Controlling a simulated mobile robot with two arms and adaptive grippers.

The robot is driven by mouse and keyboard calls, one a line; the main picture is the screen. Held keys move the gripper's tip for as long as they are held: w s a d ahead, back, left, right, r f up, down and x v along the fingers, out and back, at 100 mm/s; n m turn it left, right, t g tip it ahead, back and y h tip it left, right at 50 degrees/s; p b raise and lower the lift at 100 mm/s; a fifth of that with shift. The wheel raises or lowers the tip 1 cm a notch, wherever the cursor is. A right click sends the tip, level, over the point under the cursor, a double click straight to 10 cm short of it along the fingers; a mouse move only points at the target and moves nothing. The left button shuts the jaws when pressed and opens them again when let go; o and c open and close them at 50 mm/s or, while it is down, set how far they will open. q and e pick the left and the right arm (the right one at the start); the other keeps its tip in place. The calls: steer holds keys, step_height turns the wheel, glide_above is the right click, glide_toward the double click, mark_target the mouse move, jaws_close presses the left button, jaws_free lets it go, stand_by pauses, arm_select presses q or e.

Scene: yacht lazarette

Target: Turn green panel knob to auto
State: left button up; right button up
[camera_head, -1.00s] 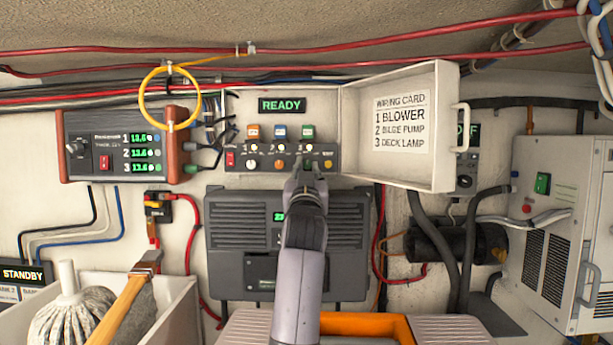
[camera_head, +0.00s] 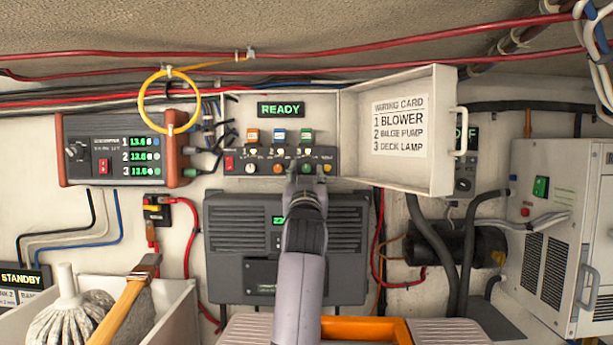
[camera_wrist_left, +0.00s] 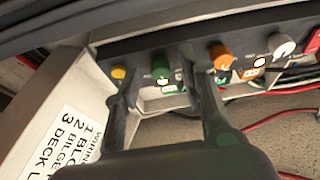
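The green knob (camera_head: 305,168) is on the dark switch panel (camera_head: 265,158) in the open white box, under the READY display (camera_head: 281,108). In the left wrist view the green knob (camera_wrist_left: 160,68) shows between my left gripper's fingers, beyond their tips. A white spot shows at its lower edge; its setting is too small to read. My left gripper (camera_head: 306,184) is just below the knob row in the head view. In the left wrist view its fingers (camera_wrist_left: 160,75) are spread apart with nothing held. My right gripper is not in view.
An orange knob (camera_wrist_left: 220,56) and a yellow knob (camera_wrist_left: 120,72) flank the green one. The box's open door (camera_head: 400,165) with a wiring card stands to the right. A grey unit (camera_head: 230,245) is below. A bin (camera_head: 175,315) with a mop is at lower left.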

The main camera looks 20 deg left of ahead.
arm_select(q)
steer(key=v, duration=0.7)
steer(key=shift+s, duration=0.25)
steer(key=shift+f, duration=0.1)
